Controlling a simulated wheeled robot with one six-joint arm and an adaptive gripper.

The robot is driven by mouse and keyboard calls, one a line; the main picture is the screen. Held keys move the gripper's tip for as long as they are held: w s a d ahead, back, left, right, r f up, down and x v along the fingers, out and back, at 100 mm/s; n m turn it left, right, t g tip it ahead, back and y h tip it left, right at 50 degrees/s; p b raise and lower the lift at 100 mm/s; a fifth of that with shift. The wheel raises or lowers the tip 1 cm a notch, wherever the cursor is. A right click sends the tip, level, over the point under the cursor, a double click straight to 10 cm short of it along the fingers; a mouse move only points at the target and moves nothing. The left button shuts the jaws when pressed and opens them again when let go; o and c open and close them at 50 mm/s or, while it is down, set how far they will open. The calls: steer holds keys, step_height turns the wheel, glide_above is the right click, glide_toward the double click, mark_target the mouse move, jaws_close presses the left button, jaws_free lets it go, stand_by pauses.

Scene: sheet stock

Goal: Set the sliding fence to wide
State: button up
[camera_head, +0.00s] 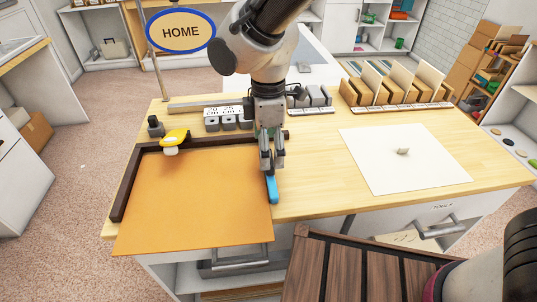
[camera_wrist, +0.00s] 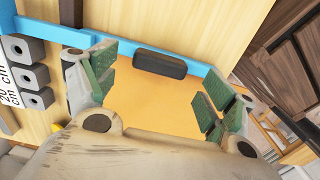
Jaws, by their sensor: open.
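The sliding fence is a blue bar (camera_head: 272,188) at the right edge of an orange sheet (camera_head: 190,200). In the wrist view the blue bar (camera_wrist: 205,66) runs across the top, with a black handle (camera_wrist: 160,64) on it. My gripper (camera_head: 272,166) points down over the fence and hides much of it in the head view. In the wrist view my open gripper (camera_wrist: 160,72) has its green-padded fingers on either side of the handle, with visible gaps. I cannot tell the height between fingertips and handle.
A dark L-shaped rail (camera_head: 128,185) borders the sheet at left and back. A yellow and white object (camera_head: 173,140) sits on its back part. Grey blocks (camera_head: 228,119) with number labels stand behind. A white sheet (camera_head: 403,165) with a small lump (camera_head: 403,151) lies right.

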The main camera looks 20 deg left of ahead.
steer(key=shift+f, duration=1.5)
steer(key=c, duration=1.5)
steer(key=shift+o, duration=0.2)
steer(key=w+d, duration=0.1)
steer(key=d, duration=0.2)
steer(key=w+d, duration=0.1)
steer(key=d, duration=0.2)
steer(key=w+d, duration=0.1)
steer(key=d, duration=0.2)
steer(key=shift+w+d, duration=0.1)
steer(key=shift+w, duration=0.3)
steer(key=o, duration=1.5)
steer(key=shift+d, duration=0.1)
steer(key=shift+c, duration=0.2)
step_height(320, 180, up, 12)
